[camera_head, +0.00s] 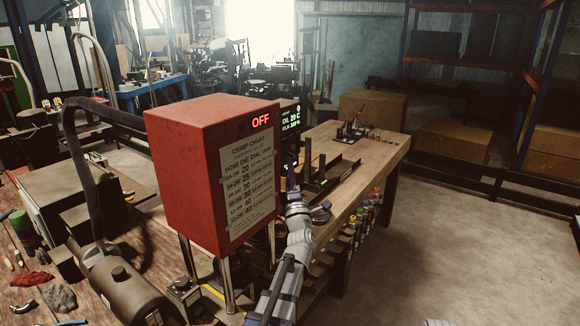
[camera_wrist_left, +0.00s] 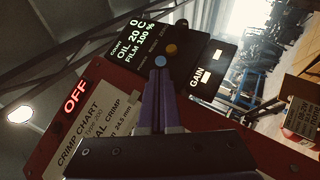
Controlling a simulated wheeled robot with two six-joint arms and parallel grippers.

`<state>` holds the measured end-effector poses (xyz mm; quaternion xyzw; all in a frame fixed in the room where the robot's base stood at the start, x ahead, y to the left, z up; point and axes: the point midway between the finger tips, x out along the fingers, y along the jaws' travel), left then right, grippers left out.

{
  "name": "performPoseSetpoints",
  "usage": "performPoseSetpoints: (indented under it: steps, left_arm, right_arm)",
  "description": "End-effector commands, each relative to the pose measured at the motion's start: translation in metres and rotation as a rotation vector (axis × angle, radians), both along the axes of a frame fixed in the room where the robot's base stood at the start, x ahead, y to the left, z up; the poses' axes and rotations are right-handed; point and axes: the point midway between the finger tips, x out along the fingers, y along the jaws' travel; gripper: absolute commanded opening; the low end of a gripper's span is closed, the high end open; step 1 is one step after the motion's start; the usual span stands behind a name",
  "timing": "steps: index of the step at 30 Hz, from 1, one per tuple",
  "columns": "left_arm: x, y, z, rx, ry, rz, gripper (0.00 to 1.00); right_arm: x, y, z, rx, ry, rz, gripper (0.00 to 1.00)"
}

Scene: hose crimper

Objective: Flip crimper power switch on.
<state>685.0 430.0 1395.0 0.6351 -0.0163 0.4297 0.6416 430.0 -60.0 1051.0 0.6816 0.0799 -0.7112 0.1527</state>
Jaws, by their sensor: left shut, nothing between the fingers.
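The red crimper (camera_head: 185,165) stands in the middle of the head view, with a lit red OFF display (camera_head: 261,120) above its crimp chart. The OFF display also shows at the left of the left wrist view (camera_wrist_left: 75,96). A black control panel (camera_head: 289,117) with a lit oil and film readout sits behind the crimper's right edge. In the left wrist view the panel (camera_wrist_left: 190,75) carries a round orange button (camera_wrist_left: 172,50). My left gripper (camera_wrist_left: 160,66) is shut and empty, its tips in front of the panel just below that button. Contact cannot be told. I cannot make out the power switch.
A wooden workbench (camera_head: 372,150) with small tools extends behind the crimper to the right. Bottles (camera_head: 360,215) hang along its side. A dark hose (camera_head: 75,150) and a motor-like cylinder (camera_head: 125,290) are at the left. The floor at right is clear.

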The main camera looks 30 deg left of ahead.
Motion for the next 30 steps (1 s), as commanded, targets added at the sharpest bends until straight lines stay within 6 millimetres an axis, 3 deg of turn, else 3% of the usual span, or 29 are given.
performPoseSetpoints:
  steps: [20, 30]
  left_arm:
    - [0.0, -0.005, 0.009, -0.138, 0.011, -0.001, 0.0]
    - [0.0, -0.009, 0.021, -0.299, 0.025, -0.003, 0.0]
  right_arm:
    - [0.0, 0.0, 0.028, 0.001, 0.0, -0.006, 0.5]
    - [0.0, 0.0, 0.065, 0.002, -0.001, -0.012, 0.5]
